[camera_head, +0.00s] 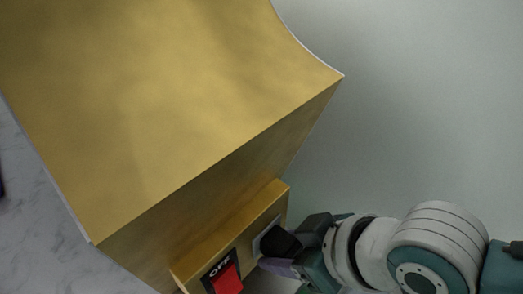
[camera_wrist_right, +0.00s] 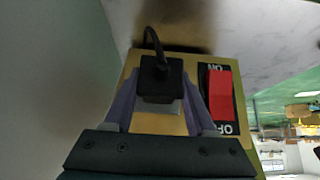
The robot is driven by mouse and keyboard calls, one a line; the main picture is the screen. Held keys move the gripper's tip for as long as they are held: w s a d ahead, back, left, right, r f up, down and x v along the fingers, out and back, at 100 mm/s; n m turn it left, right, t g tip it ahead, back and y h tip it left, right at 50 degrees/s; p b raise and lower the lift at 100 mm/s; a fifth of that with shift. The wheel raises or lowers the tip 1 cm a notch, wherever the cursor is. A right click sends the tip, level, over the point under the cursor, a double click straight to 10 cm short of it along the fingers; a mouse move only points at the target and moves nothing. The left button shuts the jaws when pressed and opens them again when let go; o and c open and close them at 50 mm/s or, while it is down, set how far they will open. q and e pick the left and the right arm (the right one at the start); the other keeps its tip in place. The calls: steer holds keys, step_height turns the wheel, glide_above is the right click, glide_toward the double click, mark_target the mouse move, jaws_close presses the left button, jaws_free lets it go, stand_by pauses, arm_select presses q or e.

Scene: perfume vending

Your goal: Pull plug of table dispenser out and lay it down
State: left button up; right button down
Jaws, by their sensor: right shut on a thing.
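The gold table dispenser (camera_head: 190,110) fills much of the head view. A gold box on its lower side carries a grey socket (camera_head: 262,238) and a red switch (camera_head: 228,281) marked OFF. The black plug (camera_head: 281,242) is at the socket; I cannot tell how deep it sits. My right gripper (camera_head: 275,257) reaches in from the right and is shut on the plug. In the right wrist view, the plug (camera_wrist_right: 160,80) is between the purple fingers, with its black cable (camera_wrist_right: 155,42) running up from it. My left gripper is in neither view.
In the right wrist view, the red switch (camera_wrist_right: 220,95) is close beside the right finger. A grey marbled surface (camera_head: 45,235) lies left of the dispenser. A plain pale area is open to its right in the head view.

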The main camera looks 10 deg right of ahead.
steer(key=shift+s+d, duration=0.1)
steer(key=shift+s, duration=0.05)
steer(key=shift+s+d+p, duration=1.15)
steer(key=shift+s, duration=0.3)
steer(key=c, duration=0.7)
jaws_free()
steer(key=shift+c, duration=0.2)
steer(key=c, duration=0.8)
